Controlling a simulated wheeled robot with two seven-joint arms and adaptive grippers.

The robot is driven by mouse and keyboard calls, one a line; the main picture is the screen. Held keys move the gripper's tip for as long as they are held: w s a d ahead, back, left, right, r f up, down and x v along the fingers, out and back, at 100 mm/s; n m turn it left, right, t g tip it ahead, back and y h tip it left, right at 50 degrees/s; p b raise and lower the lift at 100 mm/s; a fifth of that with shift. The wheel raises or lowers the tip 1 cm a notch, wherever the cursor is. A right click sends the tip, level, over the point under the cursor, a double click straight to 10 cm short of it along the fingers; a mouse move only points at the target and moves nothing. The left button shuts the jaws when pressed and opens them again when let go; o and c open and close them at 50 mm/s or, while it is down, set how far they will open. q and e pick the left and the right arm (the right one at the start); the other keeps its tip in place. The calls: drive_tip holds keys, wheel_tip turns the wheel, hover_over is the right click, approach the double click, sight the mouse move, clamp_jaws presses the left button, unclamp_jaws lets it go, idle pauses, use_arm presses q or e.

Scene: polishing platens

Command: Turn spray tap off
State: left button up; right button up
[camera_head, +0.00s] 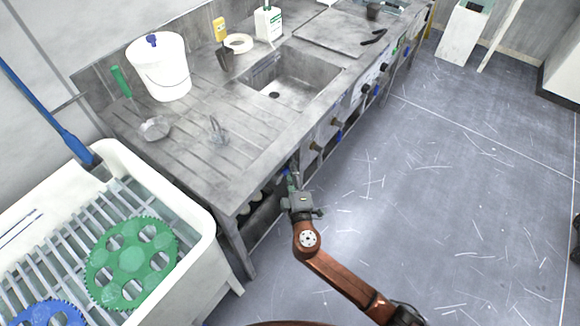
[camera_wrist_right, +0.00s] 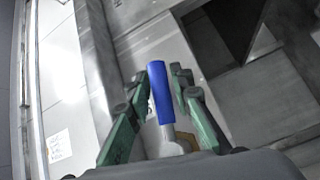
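A tap with a blue lever handle (camera_wrist_right: 159,92) shows in the middle of the right wrist view, with a pale metal stem below it. My right gripper (camera_wrist_right: 160,80) has its green fingers on either side of the handle. The fingertips stand a little wider than the handle, and I cannot tell whether either one touches it. In the head view my right gripper (camera_head: 292,176) is at the bench's front edge, low at the near end, and mostly hides this tap. My left gripper is not in view.
The grey bench (camera_head: 190,150) has a sink (camera_head: 300,78), a white bucket (camera_head: 160,68) and a metal scoop (camera_head: 155,129) on top. Several other taps line its front. A white tub (camera_head: 205,262) with a green gear disc (camera_head: 131,263) stands left. The floor (camera_head: 440,200) right is clear.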

clamp_jaws()
idle(0.5)
